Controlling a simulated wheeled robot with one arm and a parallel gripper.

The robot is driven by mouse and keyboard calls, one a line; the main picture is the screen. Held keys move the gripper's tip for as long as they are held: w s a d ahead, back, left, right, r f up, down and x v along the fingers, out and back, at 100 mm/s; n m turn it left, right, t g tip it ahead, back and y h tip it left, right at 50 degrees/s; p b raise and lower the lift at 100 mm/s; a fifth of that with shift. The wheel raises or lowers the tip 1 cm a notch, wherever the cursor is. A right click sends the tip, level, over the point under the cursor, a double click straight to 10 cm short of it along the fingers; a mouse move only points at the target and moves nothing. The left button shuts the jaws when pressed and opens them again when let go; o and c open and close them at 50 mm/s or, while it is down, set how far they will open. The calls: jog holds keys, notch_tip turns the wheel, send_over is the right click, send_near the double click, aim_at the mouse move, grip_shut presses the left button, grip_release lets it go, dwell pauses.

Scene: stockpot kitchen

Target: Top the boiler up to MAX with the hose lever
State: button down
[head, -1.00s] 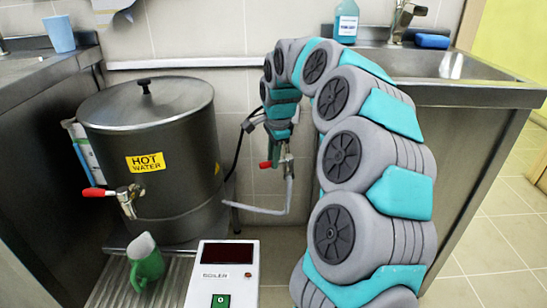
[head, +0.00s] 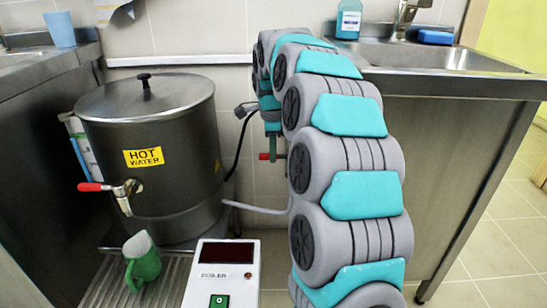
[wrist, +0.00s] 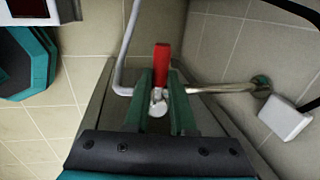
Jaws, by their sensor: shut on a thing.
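The boiler (head: 150,165) is a dark metal pot with a lid and a yellow HOT WATER label, standing at the left in the head view. My gripper (head: 272,150) is to its right, near the wall. In the wrist view my gripper (wrist: 161,112) is shut on the red hose lever (wrist: 161,65), with its green fingers on both sides of the lever's metal base. The lever's red tip (head: 264,156) also shows in the head view. The grey hose (head: 255,209) runs toward the boiler's lower side. No water level or MAX mark can be seen.
A control box (head: 213,256) with a dark display stands in front of the boiler. A green jug (head: 142,264) sits on the drip tray (head: 172,285) below the red-handled tap (head: 120,190). A steel sink counter (head: 450,90) stands close right of my arm.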

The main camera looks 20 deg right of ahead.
jog(key=shift+d, duration=0.1)
jog(key=c, duration=0.8)
grip_release()
jog(key=shift+o, duration=0.2)
jog(key=shift+r, duration=0.1)
notch_tip(320, 180, up, 7)
jog(key=s, duration=0.1)
jog(key=shift+s+a+r+p, duration=0.15)
jog(key=shift+a+r+p, duration=0.05)
jog(key=shift+a+p, duration=0.15)
